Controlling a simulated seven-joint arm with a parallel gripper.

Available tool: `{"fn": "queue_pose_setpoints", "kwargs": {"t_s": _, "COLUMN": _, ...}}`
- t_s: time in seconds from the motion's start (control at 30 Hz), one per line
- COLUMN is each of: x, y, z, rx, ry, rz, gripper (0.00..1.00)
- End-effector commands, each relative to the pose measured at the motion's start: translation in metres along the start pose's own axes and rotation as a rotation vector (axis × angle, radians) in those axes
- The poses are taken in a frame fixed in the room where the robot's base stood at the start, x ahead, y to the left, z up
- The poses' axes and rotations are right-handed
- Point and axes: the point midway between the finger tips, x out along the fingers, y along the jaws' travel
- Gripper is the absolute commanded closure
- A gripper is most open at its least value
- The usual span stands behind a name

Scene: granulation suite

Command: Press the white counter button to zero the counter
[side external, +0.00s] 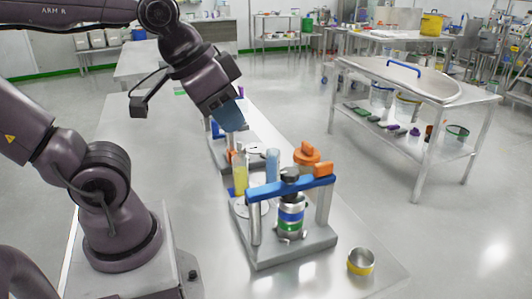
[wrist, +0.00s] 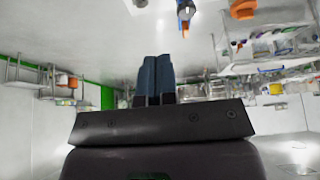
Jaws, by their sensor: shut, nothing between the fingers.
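My gripper (side external: 234,127) has blue fingers and points down and slightly right above the rear grey fixture (side external: 222,155) on the steel table. Its fingers are shut and empty. In the wrist view the closed blue fingers (wrist: 156,65) stand side by side, with nothing between them. I cannot make out the white counter button for certain. A small whitish flat piece (side external: 254,149) shows by the rear fixture, but I cannot tell what it is. The gripper hides part of that fixture. I cannot tell whether the fingertips touch anything.
A yellow-filled cylinder (side external: 240,175), a blue cylinder (side external: 272,165) and an orange knobbed part (side external: 307,154) stand close by. A clamp frame with a blue bar (side external: 263,192) stands nearer the front. A small metal cup (side external: 361,262) is at the right edge. The table's back is mostly clear.

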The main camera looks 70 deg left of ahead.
Motion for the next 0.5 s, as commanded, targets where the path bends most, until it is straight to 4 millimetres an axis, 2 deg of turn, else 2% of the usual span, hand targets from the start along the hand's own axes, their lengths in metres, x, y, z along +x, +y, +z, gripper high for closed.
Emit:
{"fn": "queue_pose_setpoints", "kwargs": {"t_s": 0.27, "x": 0.001, "y": -0.004, "z": 0.0, "rx": -0.017, "ry": -0.006, "rz": -0.009, "gripper": 1.0}}
{"fn": "queue_pose_setpoints", "kwargs": {"t_s": 0.4, "x": 0.018, "y": -0.017, "z": 0.003, "rx": -0.077, "ry": -0.09, "rz": -0.034, "gripper": 1.0}}
{"fn": "queue_pose_setpoints", "kwargs": {"t_s": 0.5, "x": 0.031, "y": -0.032, "z": -0.002, "rx": -0.151, "ry": -0.161, "rz": -0.048, "gripper": 1.0}}
